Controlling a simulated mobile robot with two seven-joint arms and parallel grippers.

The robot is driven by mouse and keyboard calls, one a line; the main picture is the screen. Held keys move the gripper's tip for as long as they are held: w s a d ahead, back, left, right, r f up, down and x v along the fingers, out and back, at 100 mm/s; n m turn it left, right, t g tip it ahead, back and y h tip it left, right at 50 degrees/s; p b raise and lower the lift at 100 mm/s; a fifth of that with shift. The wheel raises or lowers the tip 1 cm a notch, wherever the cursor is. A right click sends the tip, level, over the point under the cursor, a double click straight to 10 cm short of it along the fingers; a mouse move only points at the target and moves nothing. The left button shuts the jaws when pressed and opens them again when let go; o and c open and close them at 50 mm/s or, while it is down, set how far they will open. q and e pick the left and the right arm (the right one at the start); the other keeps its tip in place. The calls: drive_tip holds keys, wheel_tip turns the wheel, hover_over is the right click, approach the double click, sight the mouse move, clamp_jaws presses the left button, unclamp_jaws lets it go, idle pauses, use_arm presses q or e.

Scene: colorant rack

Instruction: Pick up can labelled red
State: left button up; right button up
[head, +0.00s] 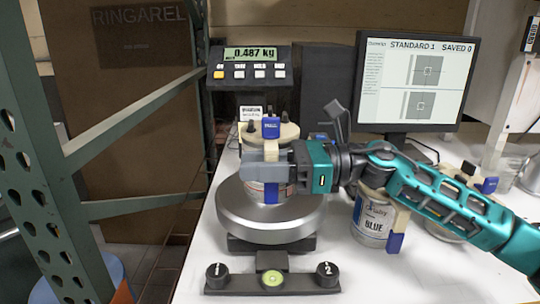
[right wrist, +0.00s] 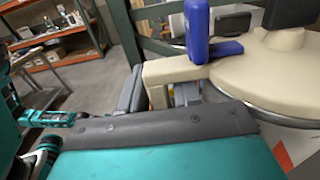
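A can (head: 271,190) stands on the round silver scale plate (head: 232,212). It has a beige lid and a blue lever (head: 270,128). My right gripper (head: 264,165) reaches in from the right, and its grey fingers are at the can's beige side bracket. They cover much of the label, so I cannot read its colour name. In the right wrist view, the beige lid (right wrist: 275,75) and blue lever (right wrist: 197,30) are close, with a dark finger beside the bracket and an orange-red patch on the can. I cannot tell whether the fingers grip it.
A can labelled BLUE (head: 371,222) stands on the white table right of the scale. Another lidded can (head: 462,180) is partly behind my arm. The scale display (head: 250,53) reads 0.487 kg. A monitor (head: 415,82) stands behind, and a green metal post is at the left.

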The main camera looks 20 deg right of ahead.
drive_tip(key=shift+c, duration=0.3)
clamp_jaws()
drive_tip(key=shift+r, duration=0.2)
